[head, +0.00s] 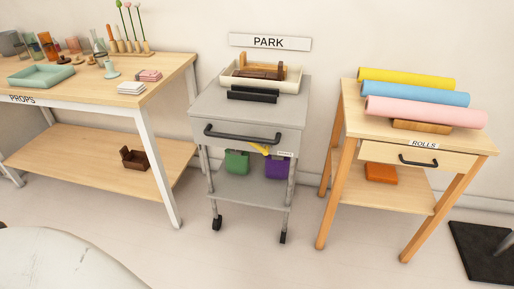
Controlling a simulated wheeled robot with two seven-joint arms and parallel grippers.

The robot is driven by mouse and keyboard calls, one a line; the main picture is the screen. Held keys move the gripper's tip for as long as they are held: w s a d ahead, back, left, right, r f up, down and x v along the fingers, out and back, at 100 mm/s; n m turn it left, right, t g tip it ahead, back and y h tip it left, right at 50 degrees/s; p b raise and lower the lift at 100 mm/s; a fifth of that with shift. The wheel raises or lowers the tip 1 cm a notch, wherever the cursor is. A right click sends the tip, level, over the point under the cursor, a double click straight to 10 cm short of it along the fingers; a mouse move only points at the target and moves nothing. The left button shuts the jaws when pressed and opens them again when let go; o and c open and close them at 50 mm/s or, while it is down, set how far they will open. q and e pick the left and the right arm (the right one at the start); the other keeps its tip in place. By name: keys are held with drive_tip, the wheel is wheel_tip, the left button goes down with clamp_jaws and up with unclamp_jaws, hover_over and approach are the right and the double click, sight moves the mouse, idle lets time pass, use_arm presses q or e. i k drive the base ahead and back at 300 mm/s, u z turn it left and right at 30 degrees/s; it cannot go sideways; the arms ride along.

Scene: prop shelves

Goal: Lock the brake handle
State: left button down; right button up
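A small yellow handle (259,149) shows just under the drawer front of the grey cart (203,108), below the black drawer pull (243,135). It slants down to the right, and I take it as the brake handle. A small white label (286,154) sits right of it; its lettering is too small to read. The cart stands on black casters under a wall sign reading PARK (268,42). Neither of my grippers is in view, and nothing touches the handle.
A green box (237,161) and a purple box (278,168) sit on or above the cart's lower shelf. The PROPS table (110,100) stands left, the ROLLS table (346,115) right. A dark base (480,255) lies at far right. Floor before the cart is clear.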

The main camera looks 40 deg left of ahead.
sight(265, 149)
drive_tip(key=u, duration=0.3)
drive_tip(key=i, duration=0.4)
drive_tip(key=u, duration=0.6)
drive_tip(key=i, duration=0.85)
drive_tip(key=z, duration=0.05)
